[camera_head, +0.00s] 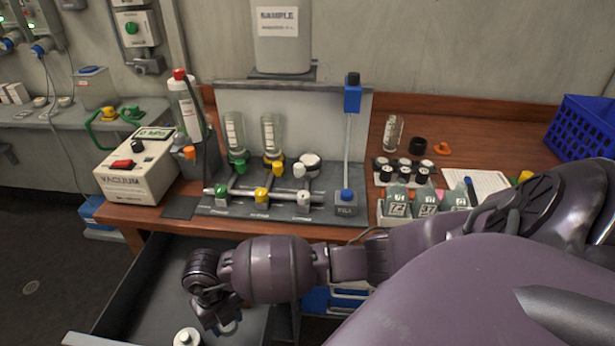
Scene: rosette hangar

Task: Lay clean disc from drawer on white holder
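My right arm comes in from the right, and its gripper (226,326) points down into the open drawer (150,290) below the bench. A small pale edge shows at the fingertips; I cannot tell if it is a disc or part of the gripper, nor whether the fingers are open. A white round piece with a dark centre (186,338) is in the drawer left of the gripper, cut by the bottom edge. A white round piece (310,160), possibly the white holder, sits on the manifold (262,205). No disc is clearly visible. My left gripper is out of view.
On the wooden bench stand a vacuum box (140,175), a bottle with a red cap (188,105), a blue-topped post (350,140) and several small labelled bottles (398,203). A blue crate (583,128) is at the far right. My arm hides the bench's front right.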

